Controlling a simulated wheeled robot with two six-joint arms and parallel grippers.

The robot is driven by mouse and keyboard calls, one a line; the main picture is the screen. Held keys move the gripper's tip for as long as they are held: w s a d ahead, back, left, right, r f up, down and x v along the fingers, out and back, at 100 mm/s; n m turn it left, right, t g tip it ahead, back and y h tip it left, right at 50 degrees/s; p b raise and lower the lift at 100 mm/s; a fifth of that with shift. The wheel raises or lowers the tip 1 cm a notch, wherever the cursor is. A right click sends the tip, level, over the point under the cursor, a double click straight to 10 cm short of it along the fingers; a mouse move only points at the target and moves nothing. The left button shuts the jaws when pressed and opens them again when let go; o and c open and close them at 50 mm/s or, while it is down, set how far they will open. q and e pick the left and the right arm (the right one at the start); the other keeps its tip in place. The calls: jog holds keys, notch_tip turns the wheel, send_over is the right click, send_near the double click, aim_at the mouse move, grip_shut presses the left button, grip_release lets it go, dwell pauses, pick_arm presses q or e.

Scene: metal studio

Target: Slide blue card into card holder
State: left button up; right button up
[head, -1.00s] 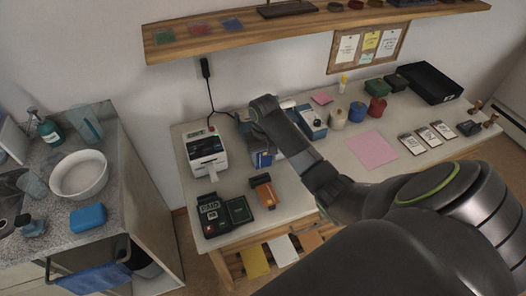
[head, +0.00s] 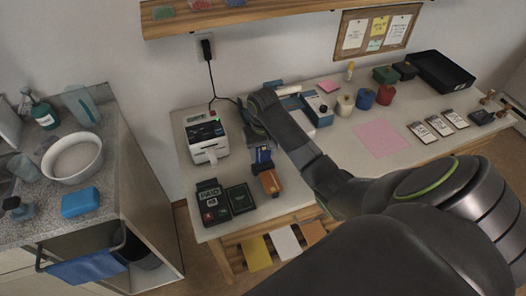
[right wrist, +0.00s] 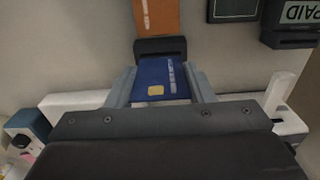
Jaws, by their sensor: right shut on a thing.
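My right gripper (head: 258,146) is shut on the blue card (right wrist: 155,77), which has a gold chip and a pale stripe. The card lies between its two fingers in the right wrist view, and its blue also shows in the head view (head: 263,155). Straight ahead of the card is the card holder, with a black end (right wrist: 160,47) and an orange body (right wrist: 156,16). The holder (head: 270,183) lies near the table's front edge. The card's far edge meets or overlaps the black end; I cannot tell whether it is inside. My left gripper is not in view.
A white label printer (head: 207,138) stands left of the gripper. A white-and-blue box (head: 317,110) and several coloured pots stand to the right. A pink sheet (head: 380,138) lies on open table.

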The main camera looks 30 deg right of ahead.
jog(key=shift+f, duration=0.1)
dwell(0.4)
jog(key=shift+p, duration=0.6)
jog(key=shift+f, duration=1.55)
dwell(0.6)
dwell(0.3)
jog(key=o, duration=1.1)
